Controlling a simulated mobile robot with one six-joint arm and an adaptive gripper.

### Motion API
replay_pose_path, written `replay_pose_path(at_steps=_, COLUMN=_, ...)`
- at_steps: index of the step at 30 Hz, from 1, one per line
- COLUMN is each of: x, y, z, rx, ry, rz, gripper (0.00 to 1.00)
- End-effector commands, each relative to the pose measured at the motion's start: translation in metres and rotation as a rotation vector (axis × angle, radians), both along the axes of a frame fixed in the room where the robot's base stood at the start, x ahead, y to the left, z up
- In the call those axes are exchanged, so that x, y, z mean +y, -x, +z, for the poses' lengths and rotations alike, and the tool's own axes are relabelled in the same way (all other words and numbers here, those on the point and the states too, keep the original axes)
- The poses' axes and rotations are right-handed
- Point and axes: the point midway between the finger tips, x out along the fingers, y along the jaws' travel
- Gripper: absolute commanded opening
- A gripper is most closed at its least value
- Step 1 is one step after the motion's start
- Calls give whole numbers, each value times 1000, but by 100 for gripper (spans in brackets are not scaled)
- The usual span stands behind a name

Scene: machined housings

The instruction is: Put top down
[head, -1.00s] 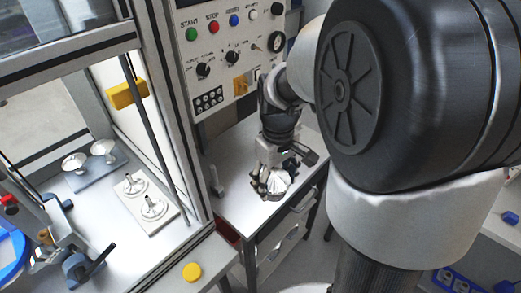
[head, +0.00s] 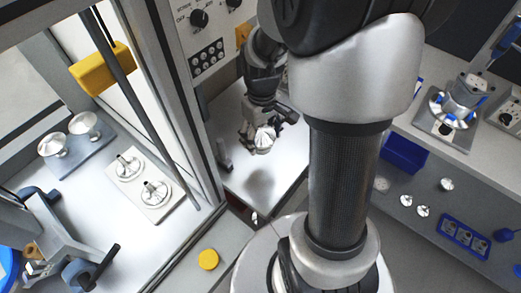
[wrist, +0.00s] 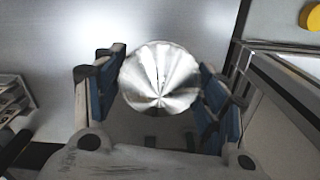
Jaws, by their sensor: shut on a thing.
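My gripper (head: 258,132) is shut on a shiny round metal top (wrist: 160,78). In the wrist view the top sits between the two blue-padded fingers, its domed face towards the camera. In the head view the top (head: 264,140) hangs above the white side table (head: 235,175), with a soft shadow below it. It looks clear of the table. What lies under the top is hidden in the wrist view.
Left, inside the framed machine, a pale plate (head: 163,208) holds two round metal parts and a grey block (head: 78,160) holds two domed ones. A yellow button (head: 208,259) is on the ledge. A bench (head: 440,170) with fixtures and loose metal parts is right.

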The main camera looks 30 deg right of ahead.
Motion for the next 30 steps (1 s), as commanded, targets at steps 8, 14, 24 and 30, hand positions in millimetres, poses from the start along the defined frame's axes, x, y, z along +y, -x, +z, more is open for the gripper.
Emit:
replay_pose_path(at_steps=8, x=0, y=0, z=-47, rx=0, ry=0, rz=0, gripper=36)
replay_pose_path(at_steps=14, x=0, y=0, z=-63, rx=1, ry=-1, rz=0, gripper=36)
replay_pose_path(at_steps=24, x=0, y=0, z=-91, rx=-2, ry=1, rz=0, gripper=36)
replay_pose_path(at_steps=30, x=0, y=0, z=-93, rx=-1, ry=1, rz=0, gripper=36)
